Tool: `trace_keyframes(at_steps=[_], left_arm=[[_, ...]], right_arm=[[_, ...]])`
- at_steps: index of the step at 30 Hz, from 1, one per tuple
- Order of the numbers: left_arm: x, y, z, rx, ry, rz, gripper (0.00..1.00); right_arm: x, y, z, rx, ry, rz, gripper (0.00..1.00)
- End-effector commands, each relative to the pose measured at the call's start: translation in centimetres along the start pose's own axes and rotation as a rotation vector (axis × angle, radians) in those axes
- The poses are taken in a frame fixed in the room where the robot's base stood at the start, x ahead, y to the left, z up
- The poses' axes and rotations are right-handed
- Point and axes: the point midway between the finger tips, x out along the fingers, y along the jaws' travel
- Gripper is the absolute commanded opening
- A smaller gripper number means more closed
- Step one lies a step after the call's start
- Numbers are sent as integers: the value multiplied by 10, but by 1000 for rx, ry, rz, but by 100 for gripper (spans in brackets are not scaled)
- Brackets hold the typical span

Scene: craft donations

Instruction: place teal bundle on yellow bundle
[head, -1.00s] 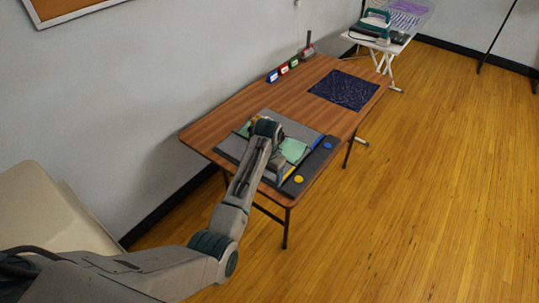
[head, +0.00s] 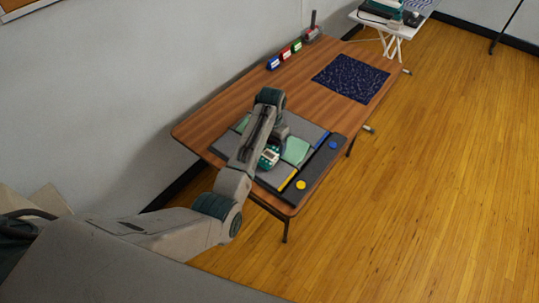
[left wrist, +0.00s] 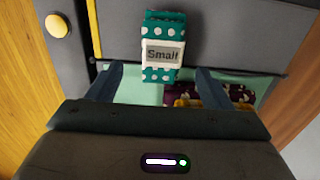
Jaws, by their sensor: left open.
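The teal bundle (head: 269,157) has white dots and a label, readable as "Small" in the left wrist view (left wrist: 162,54). It sits on the grey sorting board (head: 225,145) on the table. My left gripper (head: 276,135) is over the board beside it, partly hidden by its own arm. In the left wrist view the open fingers (left wrist: 158,75) stand apart on either side of the bundle's near end, with nothing held. Partly hidden behind the right finger is a maroon patterned item (left wrist: 235,94) with a yellow one (left wrist: 186,103); I cannot tell whether that is the yellow bundle. My right gripper is out of view.
The board has light green areas (head: 296,150) and a dark strip with a yellow disc (head: 300,185) and a blue disc (head: 332,145). A navy mat (head: 350,79) lies farther back. Small coloured blocks (head: 285,55) line the wall side. Bare wood lies between.

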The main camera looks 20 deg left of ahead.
Motion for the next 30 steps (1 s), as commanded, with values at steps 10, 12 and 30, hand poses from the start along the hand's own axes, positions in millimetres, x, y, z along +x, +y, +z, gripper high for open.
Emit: trace_keyframes(at_steps=[10,12,30], left_arm=[[36,-2,9,0,-5,1,73],[47,-2,8,0,-3,0,73],[59,-2,7,0,1,-1,28]], right_arm=[[-20,4,-14,0,15,3,100],[-19,4,-20,0,24,3,100],[-20,-5,-11,3,12,-7,100]])
